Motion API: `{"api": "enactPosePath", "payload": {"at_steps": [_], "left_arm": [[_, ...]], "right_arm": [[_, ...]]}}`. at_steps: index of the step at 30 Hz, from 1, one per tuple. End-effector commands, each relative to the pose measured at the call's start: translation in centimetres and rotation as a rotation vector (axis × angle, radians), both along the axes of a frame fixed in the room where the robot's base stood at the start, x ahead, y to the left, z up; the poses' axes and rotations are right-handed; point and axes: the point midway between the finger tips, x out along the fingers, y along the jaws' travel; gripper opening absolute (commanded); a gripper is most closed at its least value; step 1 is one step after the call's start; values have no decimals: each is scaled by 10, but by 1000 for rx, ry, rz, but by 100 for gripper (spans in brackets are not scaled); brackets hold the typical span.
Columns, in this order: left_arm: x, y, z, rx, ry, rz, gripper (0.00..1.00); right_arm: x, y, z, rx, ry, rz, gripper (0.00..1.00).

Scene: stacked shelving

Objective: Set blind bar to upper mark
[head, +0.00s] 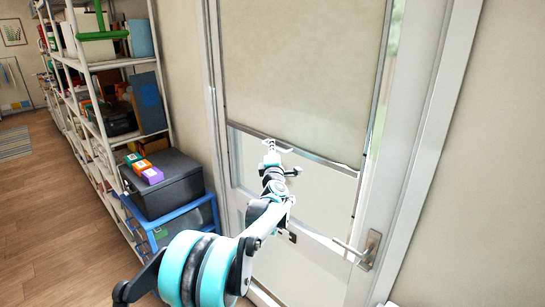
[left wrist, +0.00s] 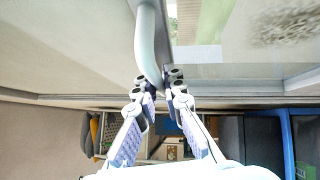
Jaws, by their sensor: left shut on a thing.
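The blind (head: 300,65) is a beige sheet covering the upper part of the door's window. The blind bar (head: 325,159) is a pale metal strip along its lower edge, sloping down to the right in the head view. My left gripper (head: 276,146) reaches up to this bar near its middle. In the left wrist view its fingers (left wrist: 159,84) are shut around the bar, which shows as a pale rounded tube (left wrist: 146,38). The fingers hide part of the bar. I cannot make out an upper mark. My right gripper is not in view.
The door handle (head: 370,250) juts out at the lower right. A shelf rack (head: 92,65) stands on the left, with a black box (head: 168,187) and a blue-framed stand (head: 185,212) close beside the door. Wooden floor (head: 45,215) is open at far left.

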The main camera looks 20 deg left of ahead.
Motion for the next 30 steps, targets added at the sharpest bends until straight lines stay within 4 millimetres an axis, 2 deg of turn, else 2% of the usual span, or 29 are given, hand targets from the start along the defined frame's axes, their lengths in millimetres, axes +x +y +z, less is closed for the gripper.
{"api": "enactPosePath", "payload": {"at_steps": [1, 3, 9, 15, 25, 27, 28, 30], "left_arm": [[0, 0, 20, 0, 0, 0, 0], [0, 0, 35, 0, 0, 1, 0], [0, 0, 62, 0, 0, 1, 0], [0, 0, 71, 0, 0, 1, 0], [0, 0, 71, 0, 0, 1, 0], [0, 0, 71, 0, 0, 1, 25], [0, 0, 71, 0, 0, 1, 31], [0, 0, 71, 0, 0, 1, 31]], "right_arm": [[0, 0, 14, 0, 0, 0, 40], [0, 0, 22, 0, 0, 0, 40], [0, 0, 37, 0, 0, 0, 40], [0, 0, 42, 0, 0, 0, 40], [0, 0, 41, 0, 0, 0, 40], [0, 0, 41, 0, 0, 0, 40], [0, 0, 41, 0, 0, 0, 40], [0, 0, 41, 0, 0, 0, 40]]}}
